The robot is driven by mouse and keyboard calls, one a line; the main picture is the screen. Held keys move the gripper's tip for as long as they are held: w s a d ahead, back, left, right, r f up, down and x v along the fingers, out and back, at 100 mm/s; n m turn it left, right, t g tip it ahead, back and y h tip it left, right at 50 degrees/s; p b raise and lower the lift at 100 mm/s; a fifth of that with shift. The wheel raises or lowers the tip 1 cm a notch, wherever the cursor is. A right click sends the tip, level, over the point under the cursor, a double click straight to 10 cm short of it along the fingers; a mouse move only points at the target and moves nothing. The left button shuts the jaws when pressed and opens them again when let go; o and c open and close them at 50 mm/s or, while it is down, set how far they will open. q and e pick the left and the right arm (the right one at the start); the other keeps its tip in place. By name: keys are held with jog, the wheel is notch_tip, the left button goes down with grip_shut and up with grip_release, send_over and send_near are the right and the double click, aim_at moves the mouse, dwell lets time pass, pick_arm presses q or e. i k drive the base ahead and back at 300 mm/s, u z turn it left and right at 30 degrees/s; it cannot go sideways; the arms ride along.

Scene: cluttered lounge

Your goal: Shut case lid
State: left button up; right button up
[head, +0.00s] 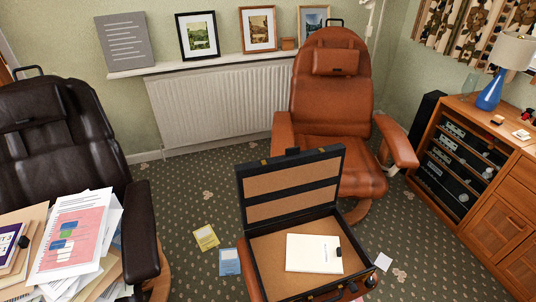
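The case (262,277) is a black briefcase with a tan lining, lying open at the lower middle of the head view. Its lid (292,189) stands up at the back, tilted away from me. A white paper or booklet (313,253) with a small black object on it lies inside the base. Neither of my grippers shows in the head view. What the case rests on is mostly hidden beneath it.
A brown leather chair (335,95) stands behind the case. A black leather chair (60,140) and piled papers (75,235) are at left. A wooden cabinet (505,205) with a blue lamp (490,92) stands at right. Loose papers lie on the carpet.

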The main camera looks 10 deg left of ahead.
aim_at(294, 183)
jog(key=k, duration=0.5)
jog(key=u, duration=0.75)
jog(key=i, duration=0.95)
jog(key=z, duration=0.1)
